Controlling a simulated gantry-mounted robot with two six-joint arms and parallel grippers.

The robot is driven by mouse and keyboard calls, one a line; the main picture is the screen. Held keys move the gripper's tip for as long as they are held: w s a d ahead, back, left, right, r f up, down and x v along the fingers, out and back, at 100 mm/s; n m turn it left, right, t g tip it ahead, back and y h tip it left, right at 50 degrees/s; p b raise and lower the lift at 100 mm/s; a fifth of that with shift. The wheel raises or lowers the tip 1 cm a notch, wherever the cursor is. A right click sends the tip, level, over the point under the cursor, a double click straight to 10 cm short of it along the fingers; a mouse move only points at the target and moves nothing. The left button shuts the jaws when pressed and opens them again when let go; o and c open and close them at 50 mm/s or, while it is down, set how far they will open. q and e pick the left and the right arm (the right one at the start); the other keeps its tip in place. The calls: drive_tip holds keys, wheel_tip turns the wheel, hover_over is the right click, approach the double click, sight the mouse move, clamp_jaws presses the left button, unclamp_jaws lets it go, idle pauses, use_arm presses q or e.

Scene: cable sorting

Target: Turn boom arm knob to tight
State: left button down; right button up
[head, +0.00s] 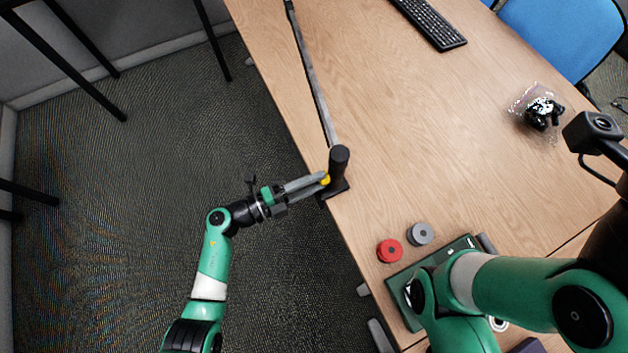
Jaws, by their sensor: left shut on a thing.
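The boom arm stand (338,165) is a black post at the left edge of the table. A long thin dark boom arm (312,80) runs from it toward the far edge along the table's left side. A small yellow knob (325,180) shows low on the post's left side. My left gripper (320,181) reaches in from the left and is shut on the yellow knob, its fingers partly covering it. Which way the knob is turned cannot be told. My right arm (500,290) comes in at the lower right; its gripper is not visible.
A red spool (389,250) and a grey spool (420,233) lie on the wooden table (430,150). A green board (400,290) lies partly under my right arm. A clear bag with black items (541,110), a keyboard (430,22) and a blue chair (560,35) are farther right.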

use_arm(q)
drive_tip(key=shift+f+m, duration=0.1)
drive_tip(key=shift+m, duration=1.1)
drive_tip(key=shift+c, duration=2.4)
unclamp_jaws()
drive_tip(key=p+v, duration=0.2)
drive_tip(key=v, duration=0.9)
drive_tip(key=shift+s+a, duration=0.2)
drive_tip(key=shift+a, duration=0.1)
